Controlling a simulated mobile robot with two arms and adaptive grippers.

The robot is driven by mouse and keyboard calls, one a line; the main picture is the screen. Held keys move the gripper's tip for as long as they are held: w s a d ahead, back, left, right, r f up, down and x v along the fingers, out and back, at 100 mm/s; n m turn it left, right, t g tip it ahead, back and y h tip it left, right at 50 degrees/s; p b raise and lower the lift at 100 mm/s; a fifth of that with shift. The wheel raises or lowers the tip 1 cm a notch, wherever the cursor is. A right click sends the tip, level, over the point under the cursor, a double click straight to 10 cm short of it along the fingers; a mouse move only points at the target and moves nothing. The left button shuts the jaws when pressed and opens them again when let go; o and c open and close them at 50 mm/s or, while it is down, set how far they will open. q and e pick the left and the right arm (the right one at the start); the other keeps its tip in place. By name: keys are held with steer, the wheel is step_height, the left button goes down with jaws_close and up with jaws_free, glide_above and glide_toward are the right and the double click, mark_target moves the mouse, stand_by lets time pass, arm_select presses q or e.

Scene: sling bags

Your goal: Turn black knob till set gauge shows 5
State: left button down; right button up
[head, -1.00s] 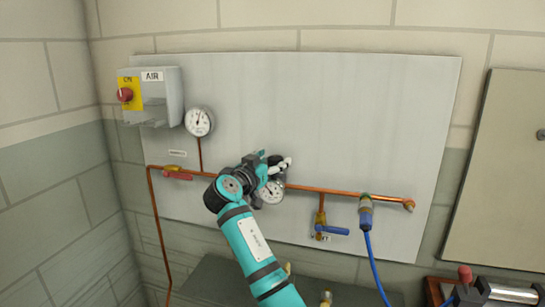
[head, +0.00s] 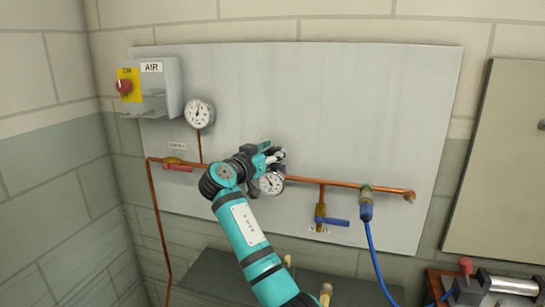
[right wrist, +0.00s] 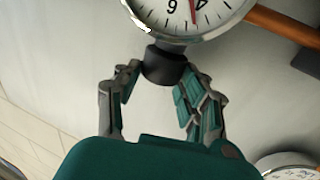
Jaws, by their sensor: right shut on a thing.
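The set gauge (head: 271,183) is a round white dial on the copper pipe, partly behind my right gripper (head: 273,157). The right wrist view shows the lower part of its dial (right wrist: 183,14), with a red needle between the 6 and the 4, closer to the 4. The needle's other end is cut off, so I cannot tell which end points. The black knob (right wrist: 164,65) sits just beside the gauge rim. My right gripper (right wrist: 161,82) is shut on the knob, one finger each side. In the head view the gripper hides the knob. My left gripper is out of view.
A red-handled valve (head: 177,166) is left on the copper pipe (head: 340,185). A blue-handled valve (head: 331,221) and blue hose (head: 373,255) are right. The upper panel (head: 360,110) is clear.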

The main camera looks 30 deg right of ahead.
steer(key=shift+w+f+m+g+b, duration=0.1)
steer(key=shift+f+m+g+b, duration=0.25)
steer(key=shift+g+b, duration=0.3)
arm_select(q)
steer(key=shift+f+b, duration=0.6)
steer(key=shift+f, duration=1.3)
arm_select(e)
steer(key=shift+r+m+g+h, duration=0.3)
steer(key=shift+m+g+h, duration=0.3)
steer(key=shift+m+g, duration=0.4)
steer(key=o, duration=1.2)
steer(key=shift+w+a, duration=0.1)
steer(key=shift+c, duration=0.2)
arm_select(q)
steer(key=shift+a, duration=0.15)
arm_select(e)
steer(key=v, duration=1.2)
steer(key=shift+r, duration=0.1)
